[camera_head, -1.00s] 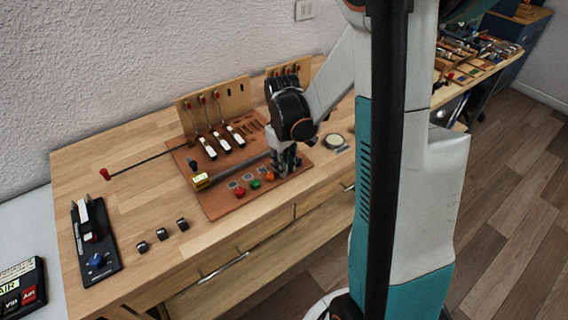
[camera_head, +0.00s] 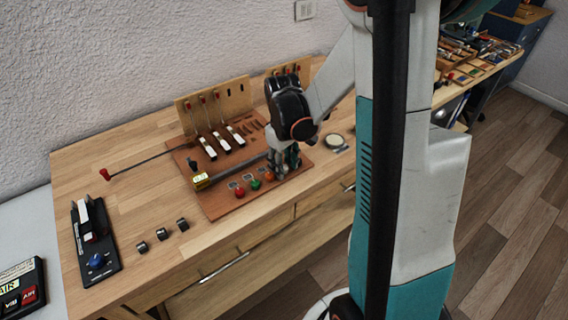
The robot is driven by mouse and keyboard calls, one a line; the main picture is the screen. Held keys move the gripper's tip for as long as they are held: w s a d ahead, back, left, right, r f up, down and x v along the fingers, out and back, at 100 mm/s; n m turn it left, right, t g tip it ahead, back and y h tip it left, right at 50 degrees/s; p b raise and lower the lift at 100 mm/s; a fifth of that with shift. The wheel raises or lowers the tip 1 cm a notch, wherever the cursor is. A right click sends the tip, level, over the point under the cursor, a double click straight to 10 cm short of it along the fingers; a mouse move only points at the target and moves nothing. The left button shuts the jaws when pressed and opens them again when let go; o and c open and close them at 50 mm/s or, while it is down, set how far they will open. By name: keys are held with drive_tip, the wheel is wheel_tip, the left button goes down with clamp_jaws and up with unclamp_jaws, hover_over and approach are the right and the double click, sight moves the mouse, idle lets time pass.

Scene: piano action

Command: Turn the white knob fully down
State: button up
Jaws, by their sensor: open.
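A brown panel (camera_head: 227,207) lies on the wooden bench. Along its front edge is a row of coloured knobs: a red knob (camera_head: 239,192), a green knob (camera_head: 255,184) and an orange knob (camera_head: 269,176). My gripper (camera_head: 283,170) points down at the right end of this row, just right of the orange knob. It is open, its fingers low over the panel. I cannot make out a white knob in the row; the spot under my gripper is hidden. Whether the fingers touch anything there cannot be told.
White levers (camera_head: 221,140) stand behind the knobs, before an upright wooden board (camera_head: 238,98). A yellow-labelled block (camera_head: 201,180) sits at the panel's left. A round pale disc (camera_head: 333,141) lies right of my gripper. Small black blocks (camera_head: 162,234) and a black device (camera_head: 97,262) are left.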

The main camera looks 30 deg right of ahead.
drive_tip(key=shift+a+r, duration=0.1)
drive_tip(key=shift+r, duration=3.85)
